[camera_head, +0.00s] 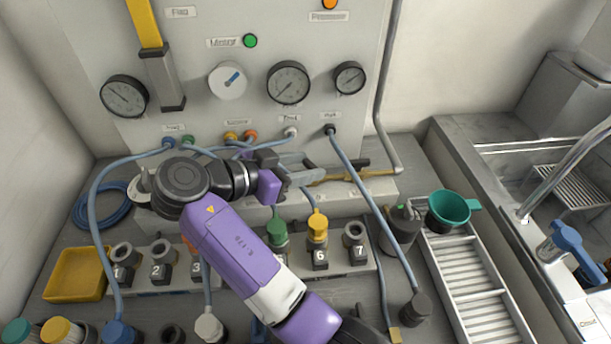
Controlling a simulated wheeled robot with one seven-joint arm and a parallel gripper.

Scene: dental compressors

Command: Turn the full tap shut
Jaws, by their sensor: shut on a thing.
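I cannot read any label that marks the tap as full, and the tap's turn angle is too small to tell.
Gauges (288,83) and hoses (350,165) are on the panel behind. Numbered sockets, with a green plug (278,233) and a yellow plug (317,226), stand in front under my arm. A teal funnel (449,207), a drain rack (468,275) and a sink with a blue tap (566,240) are at right.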

